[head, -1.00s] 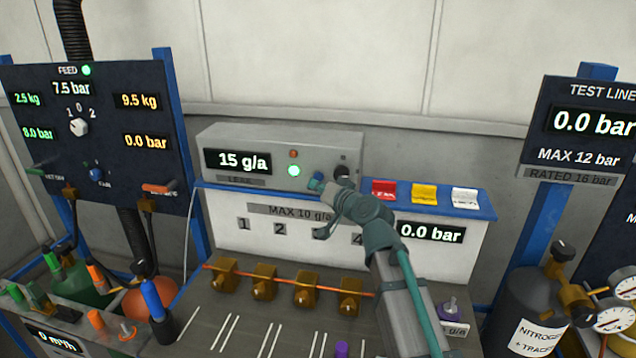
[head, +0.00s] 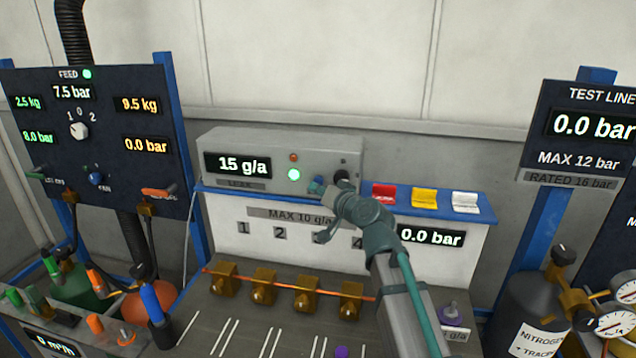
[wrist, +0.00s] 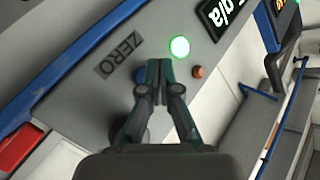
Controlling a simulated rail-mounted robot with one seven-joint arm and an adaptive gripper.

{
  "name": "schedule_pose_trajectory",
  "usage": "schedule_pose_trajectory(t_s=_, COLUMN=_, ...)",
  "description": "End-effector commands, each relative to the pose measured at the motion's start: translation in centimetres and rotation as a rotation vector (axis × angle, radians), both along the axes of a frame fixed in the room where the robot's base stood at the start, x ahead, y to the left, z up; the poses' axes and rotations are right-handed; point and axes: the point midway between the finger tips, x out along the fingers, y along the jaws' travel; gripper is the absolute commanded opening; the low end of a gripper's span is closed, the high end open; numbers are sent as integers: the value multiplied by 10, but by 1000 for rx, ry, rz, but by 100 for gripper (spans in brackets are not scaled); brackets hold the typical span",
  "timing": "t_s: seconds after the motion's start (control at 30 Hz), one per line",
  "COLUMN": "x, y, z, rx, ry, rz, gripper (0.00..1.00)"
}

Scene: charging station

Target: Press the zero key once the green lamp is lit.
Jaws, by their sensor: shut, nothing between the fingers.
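The grey box (head: 215,145) shows "15 g/a" on its display. Its green lamp (head: 293,174) is lit, and it glows in the wrist view (wrist: 180,47) too. The blue zero key (head: 318,184) sits right of the lamp. In the wrist view it shows partly (wrist: 140,75) beside the ZERO label (wrist: 120,55), with the fingertips covering part of it. My gripper (head: 335,191) is shut and empty, its tips (wrist: 159,66) close to the key. I cannot tell whether they touch it.
A black knob (head: 342,173) is right of the key, close to my gripper. An orange lamp (head: 293,157) is above the green one. Red (head: 384,191), yellow (head: 424,197) and white (head: 465,200) switches line the blue ledge to the right.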

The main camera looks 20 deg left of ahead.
Motion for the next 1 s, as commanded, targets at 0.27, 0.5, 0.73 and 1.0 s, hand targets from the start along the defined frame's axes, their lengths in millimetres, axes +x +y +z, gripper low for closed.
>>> schedule_pose_trajectory(t_s=0.27, x=0, y=0, z=0, rx=0, ry=0, rz=0, gripper=0)
schedule_pose_trajectory(t_s=0.5, x=1, y=0, z=-1, rx=0, ry=0, rz=0, gripper=0)
schedule_pose_trajectory(t_s=0.73, x=8, y=1, z=-1, rx=0, ry=0, rz=0, gripper=0)
schedule_pose_trajectory(t_s=1.0, x=9, y=1, z=0, rx=0, ry=0, rz=0, gripper=0)
